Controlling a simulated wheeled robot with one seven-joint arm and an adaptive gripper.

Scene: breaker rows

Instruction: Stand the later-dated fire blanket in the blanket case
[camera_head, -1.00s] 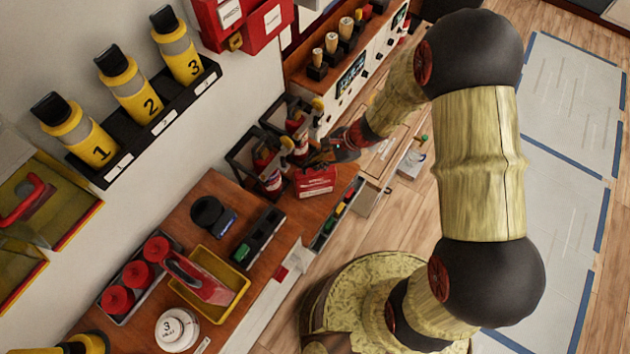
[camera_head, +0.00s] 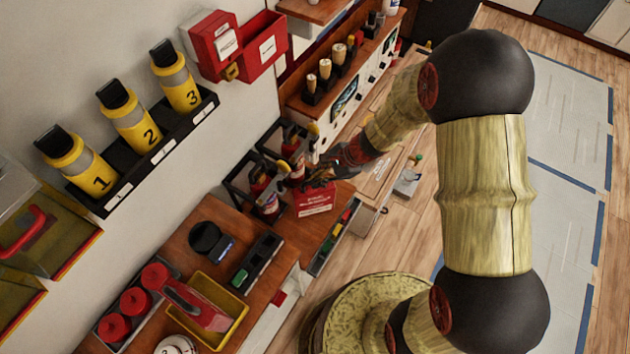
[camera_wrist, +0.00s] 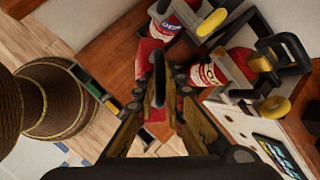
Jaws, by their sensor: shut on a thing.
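A red pouch-like box with white lettering (camera_head: 315,201), which looks like a fire blanket, is on the wooden bench beside the fire extinguishers. Its date is too small to read. My gripper (camera_head: 323,176) is at its upper edge. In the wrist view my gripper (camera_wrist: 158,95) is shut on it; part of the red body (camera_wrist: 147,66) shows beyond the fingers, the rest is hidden. An open-topped red case with a white label (camera_head: 264,48) hangs on the wall beside a closed red box (camera_head: 215,44). I cannot tell for certain which is the blanket case.
Red fire extinguishers (camera_head: 264,190) stand in black frames close behind my gripper. A shelf with numbered yellow canisters (camera_head: 130,118) is on the wall. A yellow tray (camera_head: 232,299) and a black holder (camera_head: 258,262) occupy the nearer bench. Wooden-handled stamps (camera_head: 325,70) stand farther along.

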